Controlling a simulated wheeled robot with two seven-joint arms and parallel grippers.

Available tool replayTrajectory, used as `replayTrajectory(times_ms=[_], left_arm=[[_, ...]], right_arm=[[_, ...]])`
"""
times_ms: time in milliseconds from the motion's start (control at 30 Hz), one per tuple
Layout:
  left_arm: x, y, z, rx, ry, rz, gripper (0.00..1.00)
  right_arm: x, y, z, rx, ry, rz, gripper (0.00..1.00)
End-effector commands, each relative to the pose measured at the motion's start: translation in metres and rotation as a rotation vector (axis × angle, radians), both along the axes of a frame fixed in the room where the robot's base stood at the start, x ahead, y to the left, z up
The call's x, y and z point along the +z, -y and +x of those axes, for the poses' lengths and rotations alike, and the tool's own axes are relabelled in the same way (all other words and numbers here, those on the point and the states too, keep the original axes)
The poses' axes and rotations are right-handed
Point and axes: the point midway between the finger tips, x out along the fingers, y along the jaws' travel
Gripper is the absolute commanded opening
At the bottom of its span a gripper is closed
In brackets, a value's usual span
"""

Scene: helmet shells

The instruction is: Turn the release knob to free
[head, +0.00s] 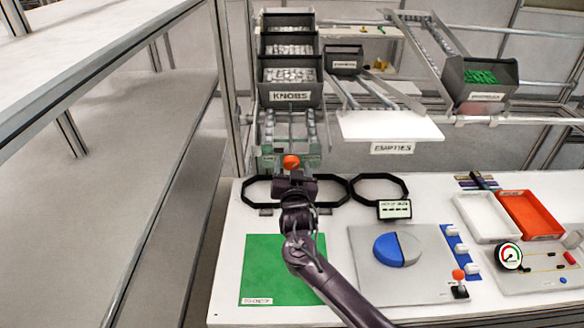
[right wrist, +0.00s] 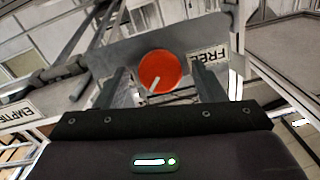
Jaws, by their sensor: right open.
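The release knob (head: 291,161) is a round orange-red knob below the KNOBS bins in the head view. In the right wrist view the knob (right wrist: 163,68) is on a grey plate (right wrist: 120,50), its white pointer line slanting to the lower left. A FREE label (right wrist: 208,57), upside down, is to its right. My right gripper (head: 292,172) is at the knob. In the right wrist view its open fingers (right wrist: 161,80) stand either side of the knob, with visible gaps; I cannot tell the depth between them. My left gripper is not in view.
Stacked KNOBS bins (head: 290,75) stand above the knob, with the white EMPTIES shelf (head: 388,126) to their right. Black frames (head: 378,178) lie on the white table behind a green mat (head: 262,268). A grey board (head: 375,285) carries a blue and grey disc (head: 390,250).

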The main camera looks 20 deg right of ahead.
Motion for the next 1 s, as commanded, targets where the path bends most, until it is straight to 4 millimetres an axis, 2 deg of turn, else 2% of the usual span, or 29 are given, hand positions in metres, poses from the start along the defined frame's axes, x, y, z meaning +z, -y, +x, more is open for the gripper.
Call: replayTrajectory(times_ms=[100,400,433,1000], left_arm=[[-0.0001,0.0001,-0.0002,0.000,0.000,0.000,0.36],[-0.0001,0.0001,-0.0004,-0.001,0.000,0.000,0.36],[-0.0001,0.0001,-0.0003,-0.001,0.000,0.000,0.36],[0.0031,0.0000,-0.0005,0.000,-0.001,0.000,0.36]], right_arm=[[-0.0002,-0.0002,-0.0002,0.000,0.000,0.000,0.60],[-0.0003,-0.0003,-0.0004,0.000,-0.001,0.000,0.21],[-0.0003,-0.0003,-0.0004,0.000,-0.001,0.000,0.19],[0.0002,-0.0014,-0.0002,-0.021,-0.031,-0.103,0.19]])
